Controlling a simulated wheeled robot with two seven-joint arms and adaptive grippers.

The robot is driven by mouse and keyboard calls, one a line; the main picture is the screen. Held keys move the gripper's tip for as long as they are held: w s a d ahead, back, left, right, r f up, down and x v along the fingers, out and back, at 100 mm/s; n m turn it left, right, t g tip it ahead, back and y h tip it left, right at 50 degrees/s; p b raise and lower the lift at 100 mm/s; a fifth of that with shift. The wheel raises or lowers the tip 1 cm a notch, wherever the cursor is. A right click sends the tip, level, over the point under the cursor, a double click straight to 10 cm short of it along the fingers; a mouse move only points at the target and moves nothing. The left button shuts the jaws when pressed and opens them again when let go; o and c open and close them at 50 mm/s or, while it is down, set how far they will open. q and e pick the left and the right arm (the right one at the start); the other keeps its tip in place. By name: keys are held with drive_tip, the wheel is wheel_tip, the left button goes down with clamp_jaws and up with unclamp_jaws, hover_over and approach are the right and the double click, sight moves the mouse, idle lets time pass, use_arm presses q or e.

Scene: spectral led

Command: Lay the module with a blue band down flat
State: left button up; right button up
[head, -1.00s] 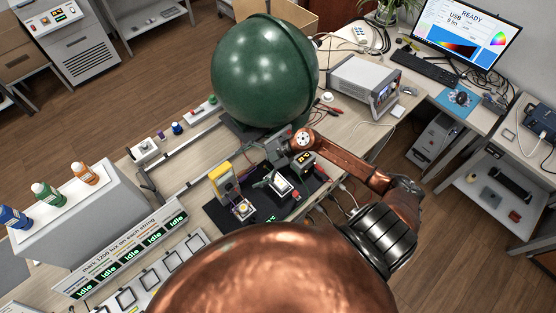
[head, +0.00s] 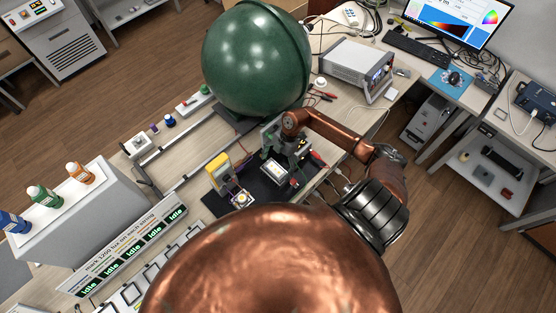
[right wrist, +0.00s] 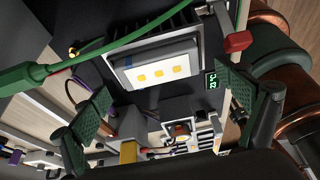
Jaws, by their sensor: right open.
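My right gripper (head: 287,148) is over the dark mat on the bench. In the right wrist view its two green-padded fingers (right wrist: 165,105) stand wide apart with nothing between the pads. Beyond them is a finned module (right wrist: 158,72) with a white face and three yellow squares. A pale-faced module (head: 274,173) shows below the gripper in the head view. Another small module (head: 240,199) with a yellowish centre sits further left on the mat. My left gripper is not in view.
A yellow meter (head: 217,170) stands left of the gripper. A large green sphere (head: 257,58) stands behind, with a grey instrument (head: 356,70) to its right. A green cable (right wrist: 125,45) and a red connector (right wrist: 237,42) lie near the finned module.

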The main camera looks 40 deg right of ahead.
sight(272, 172)
drive_tip(key=shift+a+f, duration=0.15)
drive_tip(key=shift+f, duration=0.25)
drive_tip(key=shift+c, duration=0.2)
drive_tip(key=c, duration=1.3)
drive_tip(key=shift+c, duration=0.2)
drive_tip(key=shift+r, duration=0.2)
drive_tip(key=shift+r+p, duration=1.2)
drive_tip(key=shift+p, duration=0.3)
drive_tip(key=shift+r, duration=0.15)
drive_tip(key=shift+r+p, duration=0.35)
drive_tip(key=shift+p, duration=0.3)
